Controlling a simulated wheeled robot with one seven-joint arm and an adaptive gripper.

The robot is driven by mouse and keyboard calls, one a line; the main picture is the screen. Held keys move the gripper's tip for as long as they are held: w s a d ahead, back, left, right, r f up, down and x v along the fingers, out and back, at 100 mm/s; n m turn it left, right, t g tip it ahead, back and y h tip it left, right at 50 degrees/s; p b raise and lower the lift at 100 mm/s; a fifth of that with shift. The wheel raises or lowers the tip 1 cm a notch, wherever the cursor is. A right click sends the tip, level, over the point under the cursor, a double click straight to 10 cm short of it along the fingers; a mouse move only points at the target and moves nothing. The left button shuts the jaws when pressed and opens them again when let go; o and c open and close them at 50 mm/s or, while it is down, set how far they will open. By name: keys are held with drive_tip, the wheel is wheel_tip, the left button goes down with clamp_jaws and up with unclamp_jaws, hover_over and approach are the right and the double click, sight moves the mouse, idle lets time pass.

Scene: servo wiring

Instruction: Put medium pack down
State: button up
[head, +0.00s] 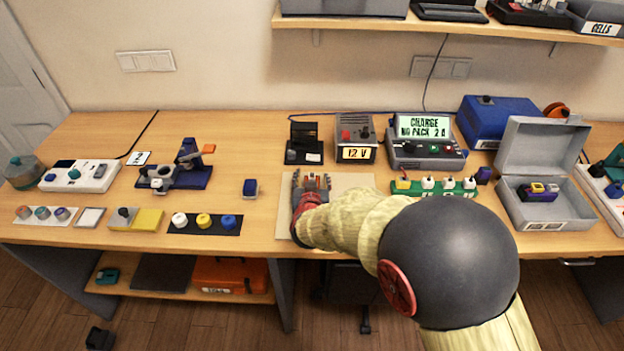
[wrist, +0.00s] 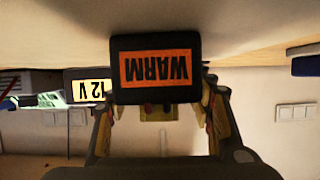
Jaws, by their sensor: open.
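A black pack (wrist: 156,95) with an orange label reading WARM is in the wrist view, which is upside down. It appears to rest on the pale mat (head: 352,182); I cannot tell whether a small gap is left. My gripper (head: 312,181) is over the mat's left part in the head view, and it also shows in the wrist view (wrist: 160,105). Its fingers are open, one on each side of the pack. I cannot tell whether they touch it. In the head view the pack is mostly hidden by my gripper. No size is readable on it.
Behind the mat are a black holder (head: 304,143), a grey 12 V unit (head: 356,137) and a charger (head: 425,150) reading CHARGE NO PACK 2 A. A green strip (head: 432,187) with several white knobs lies right. A small blue block (head: 250,188) is left.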

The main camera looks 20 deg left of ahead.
drive_tip(key=shift+s+r, duration=0.1)
drive_tip(key=shift+r, duration=0.15)
drive_tip(key=p+v, duration=0.3)
drive_tip(key=v, duration=0.8)
drive_tip(key=shift+s+d+p, duration=0.15)
drive_tip(key=shift+s+p, duration=0.25)
drive_tip(key=s+d+r+g+y, duration=0.1)
drive_tip(key=s+d+r+g, duration=0.3)
drive_tip(key=d+r, duration=1.05)
drive_tip(key=s+d+m+g+h, duration=0.2)
drive_tip(key=s+d+g+h, duration=0.1)
drive_tip(key=s+d, duration=1.6)
drive_tip(key=shift+d+r+m+h, duration=0.25)
drive_tip(key=shift+r+m+h, duration=0.05)
drive_tip(key=shift+r+h, duration=0.2)
